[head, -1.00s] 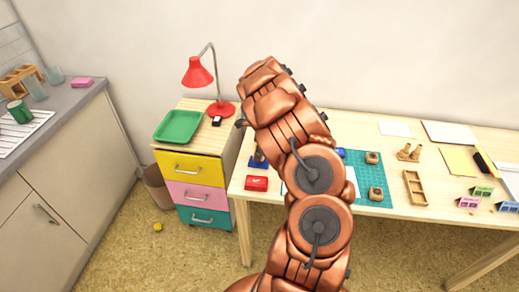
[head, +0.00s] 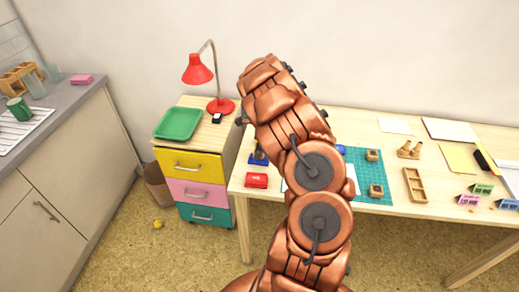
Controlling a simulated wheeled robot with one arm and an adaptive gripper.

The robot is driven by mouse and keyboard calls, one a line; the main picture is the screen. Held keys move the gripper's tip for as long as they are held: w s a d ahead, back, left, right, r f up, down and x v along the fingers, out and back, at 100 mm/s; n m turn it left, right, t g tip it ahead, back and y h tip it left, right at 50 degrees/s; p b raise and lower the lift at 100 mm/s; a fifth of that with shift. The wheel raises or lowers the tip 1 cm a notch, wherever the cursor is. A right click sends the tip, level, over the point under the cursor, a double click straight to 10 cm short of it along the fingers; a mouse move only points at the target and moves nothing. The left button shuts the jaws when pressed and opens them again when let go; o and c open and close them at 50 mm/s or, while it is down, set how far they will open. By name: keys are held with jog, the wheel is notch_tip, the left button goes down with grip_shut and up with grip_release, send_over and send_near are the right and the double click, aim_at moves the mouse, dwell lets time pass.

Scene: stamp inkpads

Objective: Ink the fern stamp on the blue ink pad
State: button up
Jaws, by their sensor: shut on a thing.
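My gripper (head: 256,143) is mostly hidden behind my copper arm, near the left end of the table. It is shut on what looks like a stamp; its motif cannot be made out. Whether the stamp touches the pad cannot be told. Two small wooden stamps, one at the back (head: 372,155) and one at the front (head: 376,190), stand at the right side of the green cutting mat (head: 356,168).
A red ink pad (head: 257,180) lies in front of the blue one. A wooden tray (head: 415,185), a wooden holder (head: 409,150), papers (head: 450,130) and small coloured boxes (head: 468,200) occupy the right. A drawer unit (head: 205,190) with a red lamp (head: 221,105) and green tray (head: 178,123) stands left.

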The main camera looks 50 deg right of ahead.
jog(key=shift+f+b, duration=0.3)
jog(key=shift+f, duration=0.25)
dwell(1.8)
jog(key=shift+r, duration=0.2)
jog(key=shift+r, duration=0.35)
jog(key=shift+r, duration=0.2)
dwell(0.3)
jog(key=shift+r+p, duration=0.9)
jog(key=shift+r, duration=1.8)
